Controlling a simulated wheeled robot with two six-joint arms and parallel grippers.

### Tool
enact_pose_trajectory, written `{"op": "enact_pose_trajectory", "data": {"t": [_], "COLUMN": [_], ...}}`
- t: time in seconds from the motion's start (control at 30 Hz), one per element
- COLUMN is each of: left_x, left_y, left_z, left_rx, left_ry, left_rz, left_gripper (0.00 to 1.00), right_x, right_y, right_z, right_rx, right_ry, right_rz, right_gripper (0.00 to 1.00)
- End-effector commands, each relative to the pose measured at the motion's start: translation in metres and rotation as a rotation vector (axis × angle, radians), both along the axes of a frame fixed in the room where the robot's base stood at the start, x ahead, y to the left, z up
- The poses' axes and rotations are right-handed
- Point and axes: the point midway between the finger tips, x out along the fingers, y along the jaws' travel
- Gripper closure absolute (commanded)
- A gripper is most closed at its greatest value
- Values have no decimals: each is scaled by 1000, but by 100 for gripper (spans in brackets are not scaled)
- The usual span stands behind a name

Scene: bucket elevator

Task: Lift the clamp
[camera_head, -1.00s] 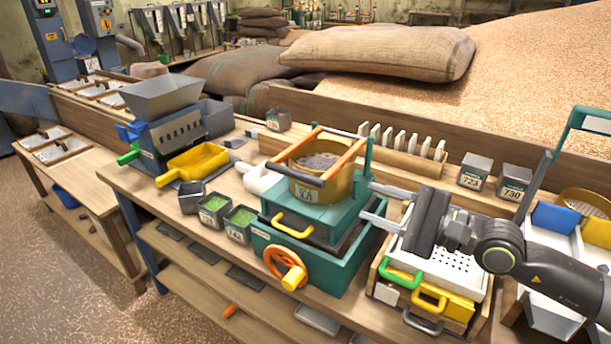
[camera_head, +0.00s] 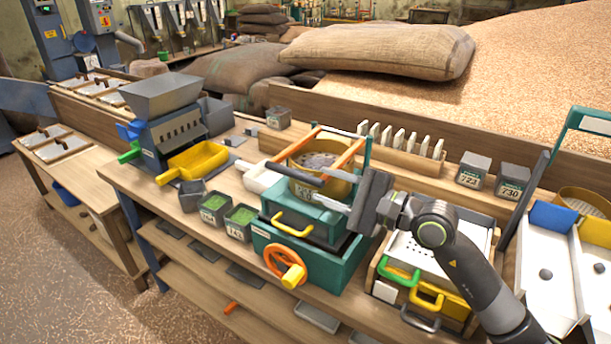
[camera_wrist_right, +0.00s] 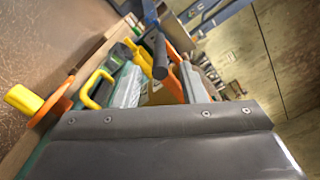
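The clamp (camera_head: 349,154), with orange side bars and a dark cross bar, lies over the brass sieve (camera_head: 307,188) on the teal machine (camera_head: 277,243). Its orange bar and dark rod (camera_wrist_right: 160,57) also show in the right wrist view. My right gripper (camera_head: 340,193) is at the right side of the sieve, just below the near end of the clamp. Its light fingers look apart, with part of the orange bar visible between or behind them in the wrist view (camera_wrist_right: 163,90). I cannot tell whether they touch the clamp. My left gripper is not in view.
An orange handwheel (camera_head: 284,268) and a yellow handle (camera_head: 292,225) stick out at the machine's front. A white perforated tray (camera_head: 425,262) stands right, under my arm. Green-filled boxes (camera_head: 240,221) and a yellow scoop (camera_head: 198,162) stand left. A wooden rack (camera_head: 400,159) is behind.

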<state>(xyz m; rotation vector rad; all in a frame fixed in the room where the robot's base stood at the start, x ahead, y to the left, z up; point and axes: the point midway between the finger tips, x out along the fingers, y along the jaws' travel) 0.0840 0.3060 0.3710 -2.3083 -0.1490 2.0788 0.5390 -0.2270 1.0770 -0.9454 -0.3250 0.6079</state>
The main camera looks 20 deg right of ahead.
Motion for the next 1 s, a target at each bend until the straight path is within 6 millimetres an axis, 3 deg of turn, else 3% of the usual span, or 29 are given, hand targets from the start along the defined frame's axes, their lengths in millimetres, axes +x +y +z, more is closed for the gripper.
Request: {"op": "enact_pose_trajectory", "data": {"t": [0.4,0.87,1.0], "left_x": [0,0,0], "left_y": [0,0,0], "left_z": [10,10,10], "left_rx": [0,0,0], "left_ry": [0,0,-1], "left_rz": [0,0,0], "left_gripper": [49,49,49], "right_x": [38,45,45], "right_y": [30,35,35], "right_z": [1,0,0], "right_rx": [2,-1,-1], "right_ry": [-1,-1,-1], "right_rz": [0,0,0], "right_gripper": [62,62,79]}}
